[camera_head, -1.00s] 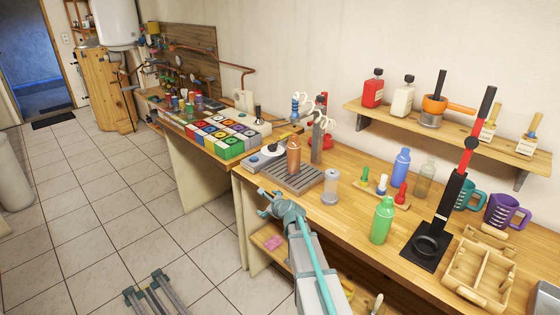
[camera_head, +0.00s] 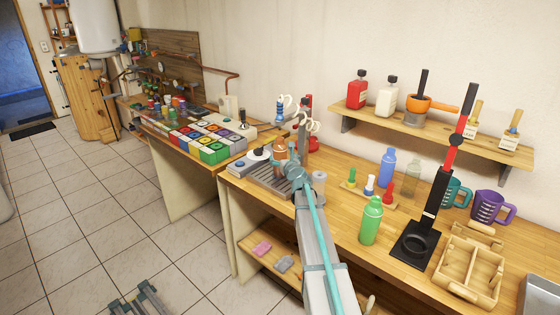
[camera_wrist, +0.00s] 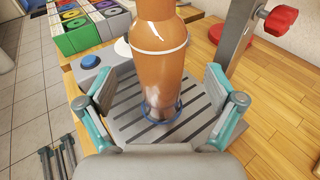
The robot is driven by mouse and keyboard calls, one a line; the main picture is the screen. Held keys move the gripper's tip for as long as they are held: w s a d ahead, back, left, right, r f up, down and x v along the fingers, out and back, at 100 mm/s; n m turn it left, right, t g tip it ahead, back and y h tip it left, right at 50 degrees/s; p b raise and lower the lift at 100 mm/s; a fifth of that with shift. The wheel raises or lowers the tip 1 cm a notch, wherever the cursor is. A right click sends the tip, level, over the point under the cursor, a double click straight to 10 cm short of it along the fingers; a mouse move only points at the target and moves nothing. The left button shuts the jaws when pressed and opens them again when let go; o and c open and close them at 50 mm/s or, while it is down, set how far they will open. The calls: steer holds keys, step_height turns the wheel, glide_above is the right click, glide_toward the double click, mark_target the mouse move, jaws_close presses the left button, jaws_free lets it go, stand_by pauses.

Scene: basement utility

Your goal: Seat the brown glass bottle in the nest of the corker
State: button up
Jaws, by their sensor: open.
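The brown glass bottle (camera_wrist: 160,60) stands upright on a grey slatted rack (camera_wrist: 125,117) in the wrist view, with a pale ring round its shoulder and a blue ring near its base. In the head view the bottle (camera_head: 280,149) is partly hidden behind my gripper (camera_head: 294,173). In the wrist view my gripper (camera_wrist: 166,105) is open, its two fingers on either side of the bottle's lower body, with gaps to the glass. The black corker with a red lever joint (camera_head: 437,195) stands on the bench to the right. Its round nest (camera_head: 416,243) looks empty.
A green bottle (camera_head: 371,220) stands just left of the corker. A wooden divided tray (camera_head: 470,268) is to its right. A clear jar (camera_head: 319,184) is close right of my gripper. A metal post with a red knob (camera_wrist: 280,19) rises behind the rack.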

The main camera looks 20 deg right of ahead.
steer(key=p+x, duration=0.1)
steer(key=x, duration=0.4)
steer(key=shift+w+r, duration=0.1)
jaws_close()
stand_by(0.4)
steer(key=shift+r, duration=0.2)
